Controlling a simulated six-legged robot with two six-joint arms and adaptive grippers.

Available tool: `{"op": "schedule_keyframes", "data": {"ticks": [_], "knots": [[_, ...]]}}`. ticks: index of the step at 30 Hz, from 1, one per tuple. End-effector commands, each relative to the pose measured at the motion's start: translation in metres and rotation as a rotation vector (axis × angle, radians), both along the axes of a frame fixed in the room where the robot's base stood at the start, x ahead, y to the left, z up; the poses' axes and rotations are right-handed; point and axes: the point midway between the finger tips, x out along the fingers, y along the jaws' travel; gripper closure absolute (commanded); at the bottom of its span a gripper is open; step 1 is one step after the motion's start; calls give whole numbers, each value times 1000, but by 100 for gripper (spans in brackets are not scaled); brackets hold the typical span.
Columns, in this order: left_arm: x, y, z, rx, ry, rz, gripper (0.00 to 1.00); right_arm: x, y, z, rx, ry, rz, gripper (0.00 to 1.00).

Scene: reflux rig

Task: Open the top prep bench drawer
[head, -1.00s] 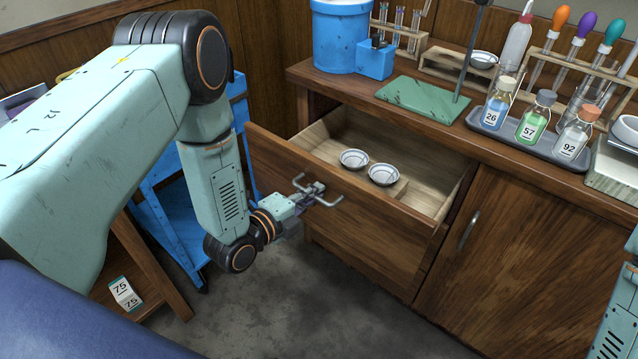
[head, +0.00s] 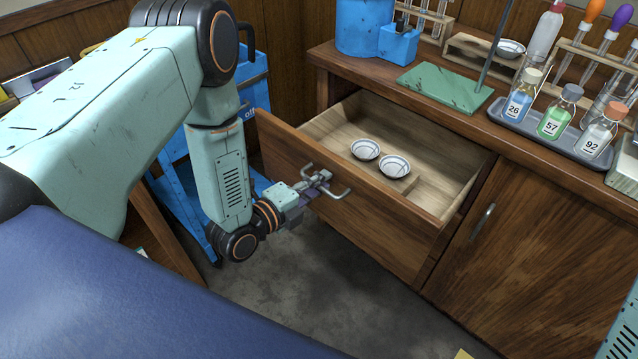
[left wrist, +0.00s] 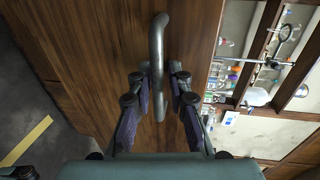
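The top drawer (head: 370,215) of the wooden prep bench stands pulled out, with its inside in view. Two small white bowls, a left one (head: 365,149) and a right one (head: 395,166), sit inside it. A grey metal bar handle (head: 338,192) is on the drawer front. My left gripper (head: 318,181) is at this handle.
A cabinet door (head: 530,250) with its own handle is right of the drawer. A blue cart (head: 188,205) stands left of the bench. Grey floor (head: 330,285) is clear below the drawer.

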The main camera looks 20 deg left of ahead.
Motion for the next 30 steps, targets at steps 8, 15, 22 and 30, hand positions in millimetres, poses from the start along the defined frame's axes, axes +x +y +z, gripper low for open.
{"op": "schedule_keyframes", "data": {"ticks": [8,15,22,30], "knots": [[-4,0,-1,0,6,-2,81,0,0,0,0,0,0,57],[-37,14,5,-3,9,3,81,0,0,0,0,0,0,57],[-73,27,13,-3,8,4,81,0,0,0,0,0,0,57],[-102,37,19,-1,6,3,81,0,0,0,0,0,0,57]]}}
